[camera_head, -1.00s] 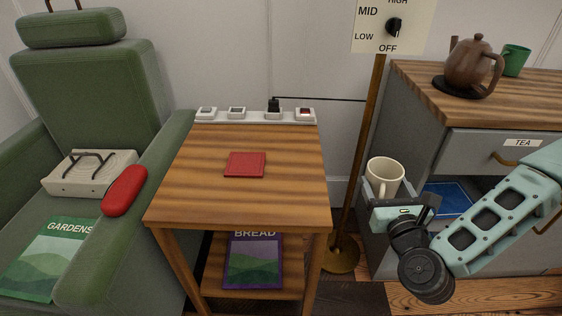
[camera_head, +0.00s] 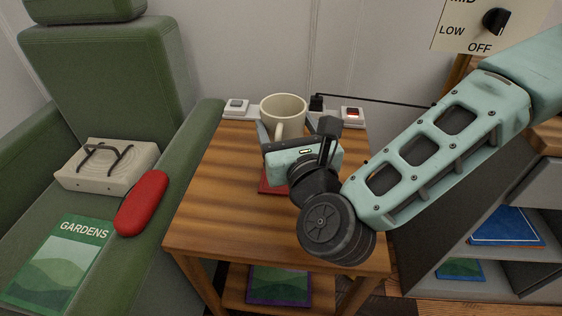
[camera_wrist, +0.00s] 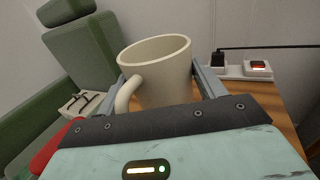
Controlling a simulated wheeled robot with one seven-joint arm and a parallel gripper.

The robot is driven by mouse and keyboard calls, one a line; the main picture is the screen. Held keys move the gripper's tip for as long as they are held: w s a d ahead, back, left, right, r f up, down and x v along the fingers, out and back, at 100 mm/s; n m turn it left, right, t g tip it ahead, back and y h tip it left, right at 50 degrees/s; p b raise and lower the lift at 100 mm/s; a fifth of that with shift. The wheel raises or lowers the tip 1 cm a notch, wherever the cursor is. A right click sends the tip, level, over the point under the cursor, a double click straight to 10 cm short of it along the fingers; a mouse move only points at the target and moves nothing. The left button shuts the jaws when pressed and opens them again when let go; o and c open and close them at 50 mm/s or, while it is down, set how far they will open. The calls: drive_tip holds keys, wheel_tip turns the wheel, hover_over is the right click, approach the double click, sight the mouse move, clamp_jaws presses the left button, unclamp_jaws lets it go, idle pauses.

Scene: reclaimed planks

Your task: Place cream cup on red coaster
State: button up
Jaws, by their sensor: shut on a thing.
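The cream cup (camera_head: 284,112) is upright in my gripper (camera_head: 288,132), which is shut on it with a finger on either side. In the wrist view the cup (camera_wrist: 160,72) stands between the two fingers (camera_wrist: 165,85), its handle toward the camera at the left. The red coaster (camera_head: 268,186) lies on the wooden side table (camera_head: 215,190). Most of it is hidden behind my gripper and wrist. The cup appears above the coaster's area, but I cannot tell the gap between them.
A power strip (camera_head: 236,108) runs along the table's back edge. A green armchair (camera_head: 110,90) stands at the left with a red case (camera_head: 142,203), a cream box (camera_head: 105,170) and a gardens magazine (camera_head: 60,258). A lamp control panel (camera_head: 490,25) is at upper right.

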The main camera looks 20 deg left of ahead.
wheel_tip(320, 180, down, 9)
drive_tip(key=shift+r+b, duration=0.2)
drive_tip(key=shift+b, duration=0.9)
drive_tip(key=shift+f, duration=0.2)
drive_tip(key=o, duration=1.1)
drive_tip(key=shift+o, duration=0.2)
drive_tip(key=shift+r, duration=0.15)
